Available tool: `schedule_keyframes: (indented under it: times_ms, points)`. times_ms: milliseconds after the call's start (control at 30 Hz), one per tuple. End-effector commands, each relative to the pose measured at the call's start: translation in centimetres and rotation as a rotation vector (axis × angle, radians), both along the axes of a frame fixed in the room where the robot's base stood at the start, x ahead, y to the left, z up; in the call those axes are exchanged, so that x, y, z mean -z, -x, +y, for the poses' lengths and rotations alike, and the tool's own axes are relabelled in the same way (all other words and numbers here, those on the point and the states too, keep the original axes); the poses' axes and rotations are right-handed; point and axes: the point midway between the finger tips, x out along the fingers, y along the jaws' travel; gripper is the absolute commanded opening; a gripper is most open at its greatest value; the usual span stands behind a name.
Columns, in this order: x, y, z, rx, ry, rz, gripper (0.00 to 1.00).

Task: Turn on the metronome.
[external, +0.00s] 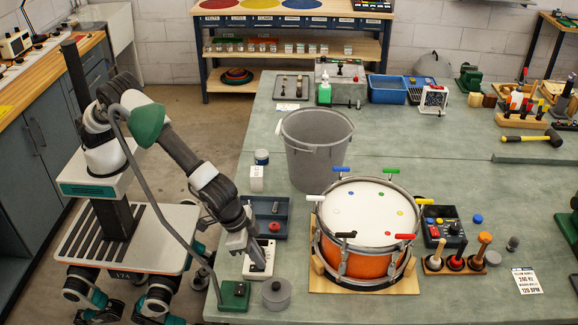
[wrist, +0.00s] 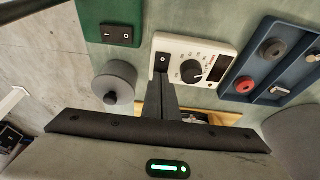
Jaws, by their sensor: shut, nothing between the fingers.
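The metronome looks to be the white box (external: 269,248) at the bench's near left edge. In the wrist view the white box (wrist: 208,48) has a black dial with marks around it, a dark display window and a small black rocker switch (wrist: 163,61). The display looks unlit. My gripper (external: 259,265) points down over this box and hides part of it. In the wrist view my gripper (wrist: 158,80) is shut and empty, its fingertips right at the near edge of the rocker switch. I cannot tell whether they touch it.
A green box (wrist: 117,34) with a black rocker and a grey lidded cylinder (wrist: 117,80) stand close beside the metronome. A blue tray (wrist: 267,75) with knobs lies on its other side. The drum (external: 352,255) stands to the right, a grey bucket (external: 315,150) behind.

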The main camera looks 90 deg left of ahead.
Motion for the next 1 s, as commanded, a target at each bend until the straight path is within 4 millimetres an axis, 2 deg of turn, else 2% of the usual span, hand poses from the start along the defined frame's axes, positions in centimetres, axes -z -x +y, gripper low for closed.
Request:
schedule_keyframes:
  times_ms: [333,433,667,1000]
  points:
    - [0.2,0.0,0.0,0.0,0.0,-0.001,0.0]
    - [1.0,-0.3,0.0,-0.001,0.0,0.0,0.0]
    - [0.8,-0.3,0.0,0.0,-0.001,0.001,0.0]
    - [0.8,1.1,0.0,0.001,-0.003,0.006,0.0]
